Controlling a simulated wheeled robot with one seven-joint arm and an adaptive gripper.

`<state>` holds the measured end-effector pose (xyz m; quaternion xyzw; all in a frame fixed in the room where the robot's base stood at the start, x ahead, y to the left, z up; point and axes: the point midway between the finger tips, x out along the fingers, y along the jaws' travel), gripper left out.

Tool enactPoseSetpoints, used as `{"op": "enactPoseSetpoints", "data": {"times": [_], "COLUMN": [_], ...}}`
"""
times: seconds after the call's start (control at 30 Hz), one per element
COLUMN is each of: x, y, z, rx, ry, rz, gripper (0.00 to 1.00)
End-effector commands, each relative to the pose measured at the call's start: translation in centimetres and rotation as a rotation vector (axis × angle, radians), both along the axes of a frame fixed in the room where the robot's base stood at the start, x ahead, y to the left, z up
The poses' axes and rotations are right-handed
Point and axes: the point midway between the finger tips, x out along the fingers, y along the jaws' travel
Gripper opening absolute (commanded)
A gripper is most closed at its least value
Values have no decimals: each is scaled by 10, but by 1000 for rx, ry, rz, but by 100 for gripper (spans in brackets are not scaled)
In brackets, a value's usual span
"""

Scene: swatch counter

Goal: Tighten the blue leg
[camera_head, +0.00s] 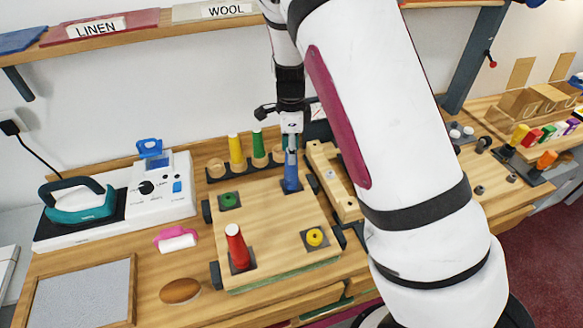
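The blue leg (291,178) stands upright at the back right corner of a light wooden board (262,225). My gripper (291,143) is directly above the blue leg, pointing down, with its fingertips at the leg's top. The fingers are small and dark here, so I cannot tell whether they are closed on it. A red leg (237,246) stands upright at the board's front left corner. A green ringed socket (229,199) is at the back left corner and a yellow one (314,237) at the front right, both without legs.
A rack behind the board holds a yellow leg (236,152), a green leg (258,144) and wooden pegs. A wooden rail (333,183) lies right of the board. An iron (79,202) and white machine (163,188) stand left. My arm covers the centre right.

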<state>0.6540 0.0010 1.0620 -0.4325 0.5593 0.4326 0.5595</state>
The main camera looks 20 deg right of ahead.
Motion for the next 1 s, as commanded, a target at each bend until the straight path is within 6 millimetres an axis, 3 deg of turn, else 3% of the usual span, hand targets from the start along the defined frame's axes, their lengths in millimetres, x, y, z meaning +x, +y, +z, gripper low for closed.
{"op": "enactPoseSetpoints", "data": {"times": [0.27,1.0], "x": [0,-1], "y": [-1,-1], "z": [0,0], "rx": [1,0], "ry": [-1,0], "rz": [87,1235], "gripper": [37,37]}}
